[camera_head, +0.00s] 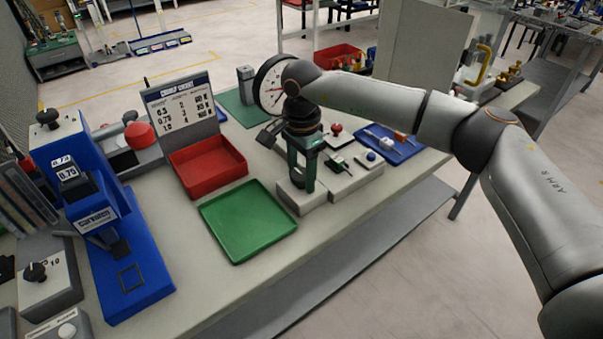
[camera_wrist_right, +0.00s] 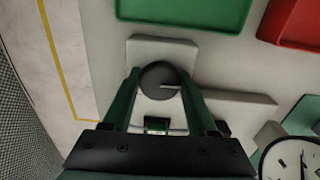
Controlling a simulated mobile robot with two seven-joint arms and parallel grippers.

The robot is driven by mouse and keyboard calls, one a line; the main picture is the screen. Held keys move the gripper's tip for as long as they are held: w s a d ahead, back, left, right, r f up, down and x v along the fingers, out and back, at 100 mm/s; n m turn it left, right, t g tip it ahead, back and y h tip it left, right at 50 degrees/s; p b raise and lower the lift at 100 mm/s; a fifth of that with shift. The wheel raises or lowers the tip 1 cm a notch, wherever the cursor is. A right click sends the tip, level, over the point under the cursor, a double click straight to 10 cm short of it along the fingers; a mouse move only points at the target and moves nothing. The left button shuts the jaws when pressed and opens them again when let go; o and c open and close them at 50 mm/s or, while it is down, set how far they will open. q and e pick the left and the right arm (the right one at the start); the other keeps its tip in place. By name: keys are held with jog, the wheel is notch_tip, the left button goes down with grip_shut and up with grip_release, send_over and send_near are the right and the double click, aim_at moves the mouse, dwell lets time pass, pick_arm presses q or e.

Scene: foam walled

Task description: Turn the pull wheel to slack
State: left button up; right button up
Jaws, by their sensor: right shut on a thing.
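The pull wheel is a dark round knob (camera_wrist_right: 158,78) with a pale pointer line toward the right in the right wrist view. It sits on a light grey block (camera_wrist_right: 150,48), which also shows at the bench's front edge in the head view (camera_head: 299,202). My right gripper (camera_wrist_right: 160,90) points down over the block, its green fingers shut on the sides of the knob. In the head view my right gripper (camera_head: 301,185) hides most of the knob. A round white dial gauge (camera_head: 271,88) stands behind my right wrist, its face partly covered. My left gripper is not in view.
A green tray (camera_head: 247,223) and a red bin (camera_head: 207,165) lie left of the block. A blue crimping press (camera_head: 130,262) stands at the far left. A printed sign (camera_head: 181,100) is behind the bin. A blue tray (camera_head: 404,151) with small parts lies to the right.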

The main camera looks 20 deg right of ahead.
aim_at(302, 175)
jog(key=shift+r, duration=0.1)
jog(key=o, duration=1.4)
jog(key=shift+c, duration=0.2)
notch_tip(302, 175, up, 12)
jog(key=shift+r, duration=0.2)
jog(key=shift+s, duration=0.15)
